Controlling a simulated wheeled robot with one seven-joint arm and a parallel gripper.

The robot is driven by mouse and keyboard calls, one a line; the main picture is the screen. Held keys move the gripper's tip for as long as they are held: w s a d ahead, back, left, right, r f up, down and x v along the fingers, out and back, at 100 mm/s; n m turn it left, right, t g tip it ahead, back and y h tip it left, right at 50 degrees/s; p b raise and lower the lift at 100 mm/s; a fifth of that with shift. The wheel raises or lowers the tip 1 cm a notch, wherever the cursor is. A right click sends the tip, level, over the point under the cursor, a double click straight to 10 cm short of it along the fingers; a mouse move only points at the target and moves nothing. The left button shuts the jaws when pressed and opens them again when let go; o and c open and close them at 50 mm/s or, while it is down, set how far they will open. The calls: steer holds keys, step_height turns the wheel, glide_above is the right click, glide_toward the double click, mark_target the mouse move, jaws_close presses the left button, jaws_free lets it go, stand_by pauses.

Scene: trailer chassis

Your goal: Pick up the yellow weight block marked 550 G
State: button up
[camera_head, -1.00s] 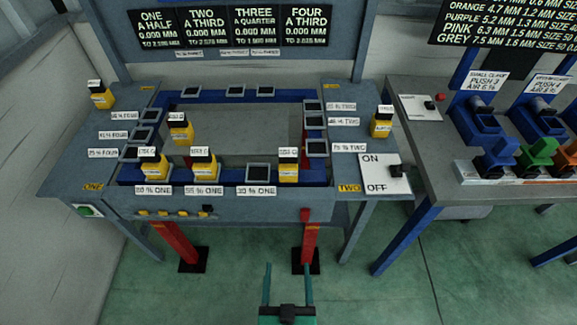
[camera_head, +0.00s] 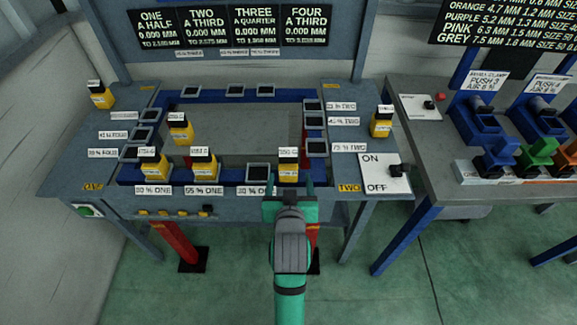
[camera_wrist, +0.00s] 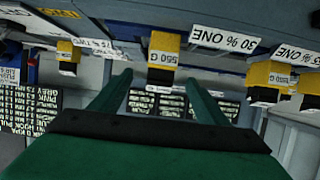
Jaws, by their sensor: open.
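The yellow weight block marked 550 G (camera_head: 288,173) has a black top and a white label. It stands at the right end of the front row on the blue frame. In the wrist view, which is upside down, the block (camera_wrist: 163,58) shows with its 550 G label, just beyond the gap between the fingers. My gripper (camera_head: 289,184) is green, open and empty, at the front edge of the bench in line with this block. Both fingers also show in the wrist view (camera_wrist: 155,80). I cannot tell whether they touch the block.
Two similar yellow blocks stand left in the front row (camera_head: 152,170) (camera_head: 204,170), others farther back (camera_head: 180,130) and at the bench corners (camera_head: 101,98) (camera_head: 381,125). An empty square holder (camera_head: 258,173) is just left of the 550 G block. An ON/OFF switch panel (camera_head: 384,174) lies to the right.

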mark_target(288, 163)
steer(key=x, duration=1)
steer(key=shift+w+a+f, duration=0.15)
steer(key=shift+w+a, duration=0.05)
steer(key=shift+w, duration=0.1)
steer(key=c, duration=1.6)
steer(key=shift+r, duration=0.2)
